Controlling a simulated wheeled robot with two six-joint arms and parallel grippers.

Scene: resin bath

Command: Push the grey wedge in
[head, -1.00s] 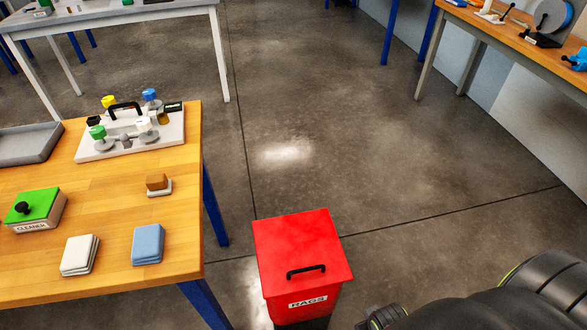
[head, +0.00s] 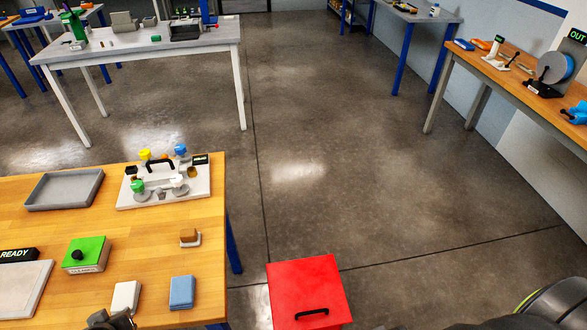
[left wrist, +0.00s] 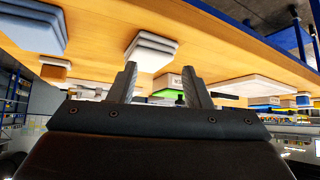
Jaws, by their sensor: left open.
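I cannot make out a grey wedge in either view. A white fixture plate (head: 166,200) with a black handle and green, yellow, blue and white knobs lies on the wooden table; small grey parts on it are too small to tell apart. My left gripper (left wrist: 160,80) is open and empty in the left wrist view, its two fingers apart. In the head view only a dark piece of it (head: 112,320) shows at the bottom edge, by the white pad stack (head: 126,297). My right gripper is out of view.
The wooden table (head: 140,240) also holds a grey tray (head: 64,189), a green-topped box (head: 86,254), a blue pad stack (head: 182,292) and a brown block (head: 189,236). A red bin (head: 307,290) stands right of it. The floor (head: 350,180) beyond is clear.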

